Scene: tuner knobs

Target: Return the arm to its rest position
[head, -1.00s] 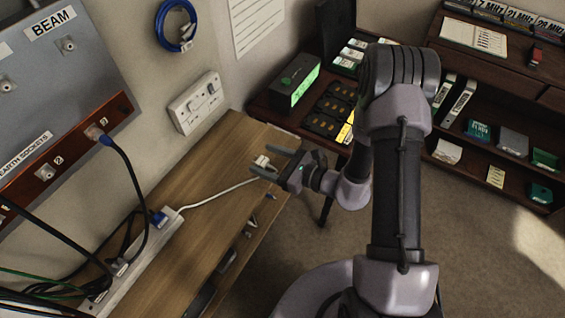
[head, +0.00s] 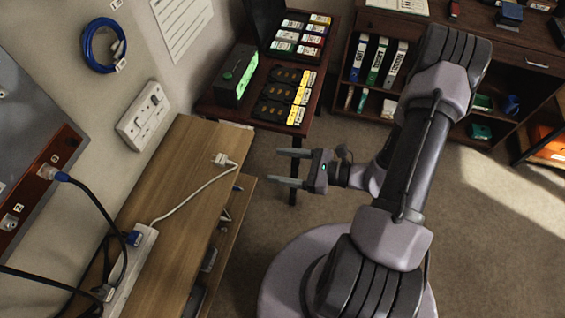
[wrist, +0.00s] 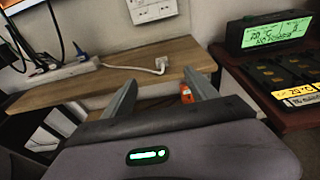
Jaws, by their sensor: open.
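My gripper (head: 290,168) is open and empty in the head view. Its two fingers point left, toward the wooden bench (head: 185,165), with a gap of floor between the fingertips and the bench's right edge. My arm is folded above my base at the right. In the wrist view my gripper (wrist: 158,97) has its fingers spread, with the bench edge behind them. A white plug (head: 222,160) on a white cord lies loose on the bench top; it also shows in the wrist view (wrist: 160,65).
A white power strip (head: 135,270) lies along the bench's left side. A wall socket (head: 143,115) is above the bench. A dark side table holds a green-lit box (head: 237,75) and battery chargers (head: 283,95). A bookshelf (head: 490,40) stands at the back right. Carpet is clear around my base.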

